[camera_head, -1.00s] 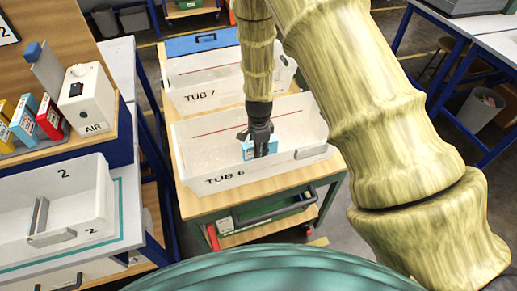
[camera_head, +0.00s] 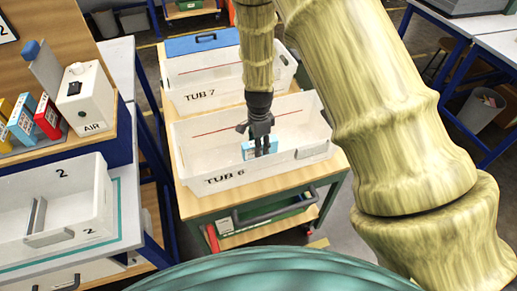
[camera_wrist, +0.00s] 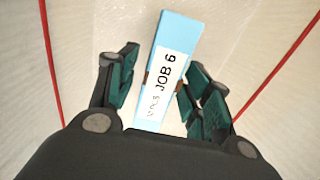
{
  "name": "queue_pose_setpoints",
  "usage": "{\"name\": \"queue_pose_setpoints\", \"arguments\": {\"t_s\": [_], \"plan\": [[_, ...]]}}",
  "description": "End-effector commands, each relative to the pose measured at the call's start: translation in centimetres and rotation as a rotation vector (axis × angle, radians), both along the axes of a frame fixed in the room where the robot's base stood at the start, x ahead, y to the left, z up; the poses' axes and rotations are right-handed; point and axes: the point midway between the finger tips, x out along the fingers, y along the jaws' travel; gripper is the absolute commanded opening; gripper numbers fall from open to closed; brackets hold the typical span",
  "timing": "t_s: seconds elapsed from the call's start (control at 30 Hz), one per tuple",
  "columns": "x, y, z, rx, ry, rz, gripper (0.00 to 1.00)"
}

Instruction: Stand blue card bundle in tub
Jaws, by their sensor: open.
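The blue card bundle (camera_wrist: 178,62), with a white label reading JOB 6, is between the spread fingers of my gripper (camera_wrist: 155,90) in the wrist view. Visible gaps lie between the fingers and its sides. In the head view the bundle (camera_head: 248,151) is inside the white tub marked TUB 6 (camera_head: 222,180), low near the front wall. My gripper (camera_head: 262,146) points down into the tub, partly in front of the bundle. The bundle's lower end is hidden, so its contact with the tub floor cannot be seen.
TUB 7 (camera_head: 190,97) stands behind on the same wooden-topped cart (camera_head: 195,207). At left are a white bin marked 2 (camera_head: 85,195), a white AIR box (camera_head: 88,98) and several coloured bundles (camera_head: 47,117). TUB 6 has free room on both sides of my gripper.

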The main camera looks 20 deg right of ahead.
Motion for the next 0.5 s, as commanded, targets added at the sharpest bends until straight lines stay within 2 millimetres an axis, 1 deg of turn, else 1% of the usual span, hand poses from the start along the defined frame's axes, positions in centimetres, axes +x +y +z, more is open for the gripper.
{"name": "queue_pose_setpoints", "arguments": {"t_s": [0.5], "plan": [[0.0, 0.0, 6.2, -0.001, -0.002, 0.0, 0.5]]}}
